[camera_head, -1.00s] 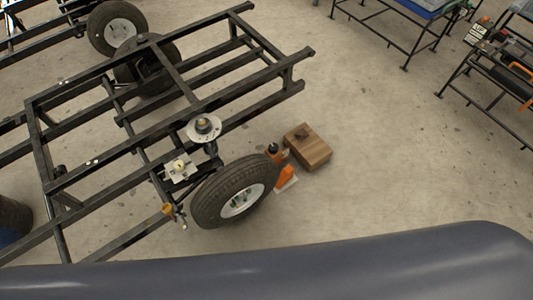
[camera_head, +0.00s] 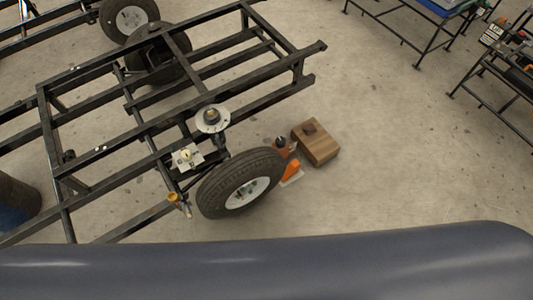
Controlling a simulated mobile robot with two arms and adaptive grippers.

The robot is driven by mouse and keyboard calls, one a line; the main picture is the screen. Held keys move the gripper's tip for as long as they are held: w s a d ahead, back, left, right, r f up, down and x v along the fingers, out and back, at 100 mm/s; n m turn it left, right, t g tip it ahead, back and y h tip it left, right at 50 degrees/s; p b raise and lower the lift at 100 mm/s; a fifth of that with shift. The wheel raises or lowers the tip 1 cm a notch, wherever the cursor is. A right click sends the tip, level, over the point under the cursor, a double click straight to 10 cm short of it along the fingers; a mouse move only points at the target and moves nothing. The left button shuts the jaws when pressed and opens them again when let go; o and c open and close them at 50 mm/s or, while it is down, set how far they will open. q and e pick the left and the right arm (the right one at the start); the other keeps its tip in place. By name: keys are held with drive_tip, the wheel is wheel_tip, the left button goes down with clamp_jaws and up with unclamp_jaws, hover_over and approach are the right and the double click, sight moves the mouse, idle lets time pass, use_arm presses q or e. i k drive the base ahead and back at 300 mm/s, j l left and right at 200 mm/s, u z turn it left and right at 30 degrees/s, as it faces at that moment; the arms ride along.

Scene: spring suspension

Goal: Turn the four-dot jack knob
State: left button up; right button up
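An orange jack (camera_head: 291,170) with a dark round top stands on the floor just behind the near wheel, in the head view. The wheel hides part of it. A light square plate with a small yellowish part (camera_head: 187,156) sits on the frame left of the wheel. A brass-coloured fitting (camera_head: 174,198) is below that plate. I cannot make out dots on any knob at this size. Neither of my grippers is in view.
A black trailer frame (camera_head: 120,174) with a near wheel (camera_head: 241,183) fills the left. A brown wooden block (camera_head: 316,143) lies beside the jack. Work tables (camera_head: 424,27) stand at the upper right. My own grey body covers the bottom edge. The floor at right is clear.

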sight(281, 141)
drive_tip(key=i+l+u, duration=0.15)
drive_tip(key=l, duration=0.3)
drive_tip(key=i+l+u, duration=0.15)
drive_tip(key=l, duration=0.3)
drive_tip(key=i+l+u, duration=0.1)
drive_tip(key=l, duration=0.4)
drive_tip(key=i+l+u, duration=0.15)
drive_tip(key=l, duration=0.3)
drive_tip(key=l+u, duration=0.9)
drive_tip(key=l, duration=0.2)
drive_tip(key=l+u, duration=0.45)
drive_tip(key=k+l, duration=0.05)
